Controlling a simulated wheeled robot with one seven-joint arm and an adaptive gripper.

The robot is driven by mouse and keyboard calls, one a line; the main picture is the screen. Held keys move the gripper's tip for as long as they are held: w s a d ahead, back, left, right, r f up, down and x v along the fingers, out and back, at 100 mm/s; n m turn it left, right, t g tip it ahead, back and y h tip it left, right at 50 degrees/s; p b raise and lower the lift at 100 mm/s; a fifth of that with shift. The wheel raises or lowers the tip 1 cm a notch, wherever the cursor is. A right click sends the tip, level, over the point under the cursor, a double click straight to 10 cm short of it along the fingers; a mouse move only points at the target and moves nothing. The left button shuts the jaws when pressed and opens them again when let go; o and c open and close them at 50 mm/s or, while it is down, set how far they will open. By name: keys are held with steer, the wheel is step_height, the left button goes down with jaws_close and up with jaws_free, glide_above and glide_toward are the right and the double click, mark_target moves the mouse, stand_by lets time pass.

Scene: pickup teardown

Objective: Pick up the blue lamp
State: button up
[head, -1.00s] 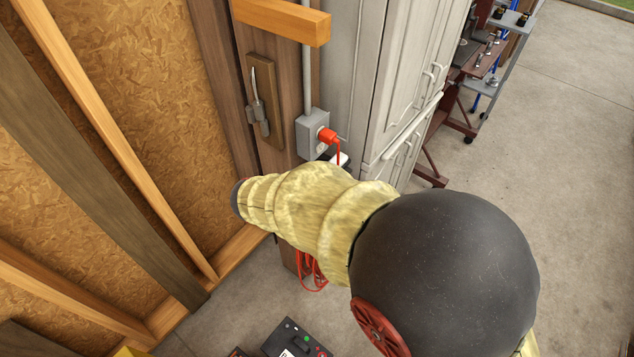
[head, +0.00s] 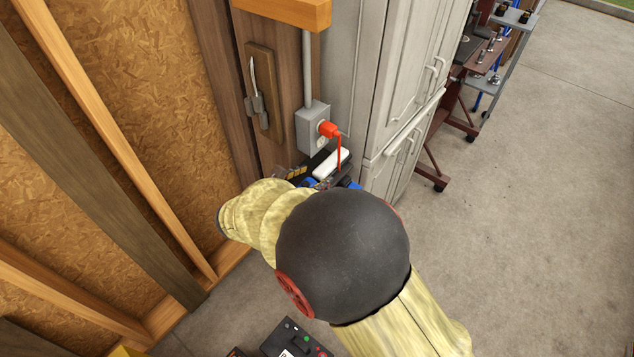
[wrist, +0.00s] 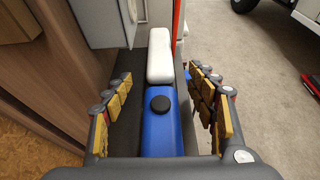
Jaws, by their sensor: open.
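The blue lamp (wrist: 159,130) lies below my gripper in the wrist view, a long blue body with a round black knob. A white block (wrist: 160,55) adjoins its far end; I cannot tell if it is part of the lamp. My gripper (wrist: 162,88) is open, with yellow-padded fingers on both sides of the blue body. A gap shows at the left, and the right finger is closer; contact cannot be told. In the head view, the white block (head: 331,164) shows beyond my arm, which hides most of the lamp.
A pale cabinet (head: 400,85) stands close at right. A wooden post and chipboard wall are at left. Open concrete floor (head: 540,190) lies to the right.

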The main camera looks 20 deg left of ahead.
steer(key=shift+w+d+f, duration=0.15)
steer(key=shift+w, duration=0.3)
steer(key=shift+c, duration=1)
jaws_close()
